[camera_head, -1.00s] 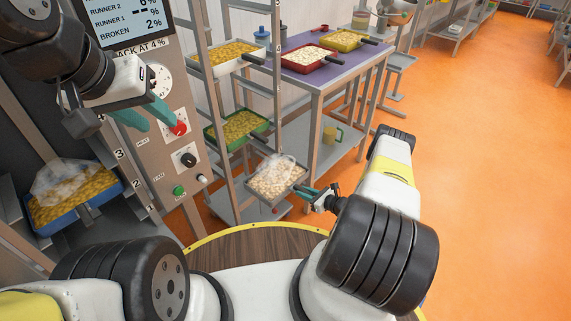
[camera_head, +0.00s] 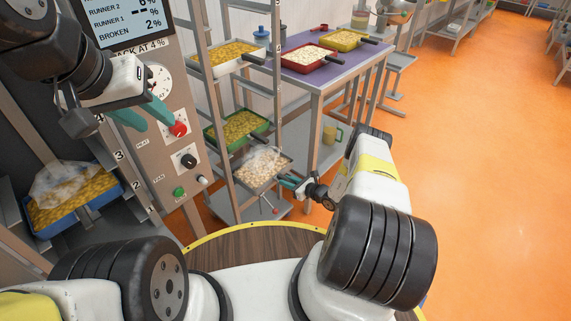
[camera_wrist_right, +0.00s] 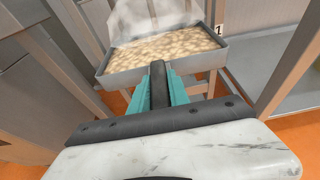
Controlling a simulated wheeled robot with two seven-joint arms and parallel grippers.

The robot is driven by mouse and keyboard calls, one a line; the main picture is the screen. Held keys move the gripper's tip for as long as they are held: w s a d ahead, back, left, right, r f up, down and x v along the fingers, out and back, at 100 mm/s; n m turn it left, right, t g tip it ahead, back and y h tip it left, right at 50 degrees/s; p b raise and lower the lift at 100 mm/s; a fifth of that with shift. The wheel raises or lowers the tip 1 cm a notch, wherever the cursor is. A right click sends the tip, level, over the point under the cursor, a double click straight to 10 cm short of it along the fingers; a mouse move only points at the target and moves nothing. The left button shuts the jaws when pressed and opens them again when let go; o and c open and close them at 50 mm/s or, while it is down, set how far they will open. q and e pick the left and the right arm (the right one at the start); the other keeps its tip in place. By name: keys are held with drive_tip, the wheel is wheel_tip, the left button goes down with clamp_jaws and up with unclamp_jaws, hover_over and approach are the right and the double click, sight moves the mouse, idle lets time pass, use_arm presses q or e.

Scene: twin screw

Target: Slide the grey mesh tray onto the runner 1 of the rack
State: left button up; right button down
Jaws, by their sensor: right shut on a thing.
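The grey mesh tray (camera_head: 258,183) holds pale pieces under a clear, crumpled plastic cover. It is low at the grey rack (camera_head: 205,75), below the green tray, with its far part between the posts. In the right wrist view the tray (camera_wrist_right: 150,75) lies beside a post marked 1. I cannot tell whether it rests on the runner. My right gripper (camera_head: 288,182) is shut on the tray's dark handle (camera_wrist_right: 159,85) at the near side. My left gripper (camera_head: 144,114) is open and empty in front of the control panel.
The rack also holds a green tray (camera_head: 237,128) and a white tray (camera_head: 222,58). A purple-topped table (camera_head: 310,72) with two trays stands to the right. The control panel (camera_head: 165,150) and a covered blue tray (camera_head: 75,205) are at left. Orange floor is open at right.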

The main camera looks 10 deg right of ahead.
sight(264, 173)
drive_tip(key=shift+w+a+r, duration=0.1)
drive_tip(key=shift+w+a, duration=1.45)
drive_tip(key=shift+w, duration=0.4)
drive_tip(key=shift+w+a+f, duration=0.1)
drive_tip(key=shift+w+a, duration=1.4)
drive_tip(key=shift+w, duration=0.5)
drive_tip(key=shift+w+a+r, duration=0.1)
drive_tip(key=shift+w+a, duration=1.45)
drive_tip(key=shift+w, duration=0.4)
drive_tip(key=shift+f, duration=0.55)
drive_tip(key=c, duration=1.2)
unclamp_jaws()
drive_tip(key=shift+o, duration=0.2)
drive_tip(key=shift+f, duration=0.15)
drive_tip(key=shift+v, duration=3.9)
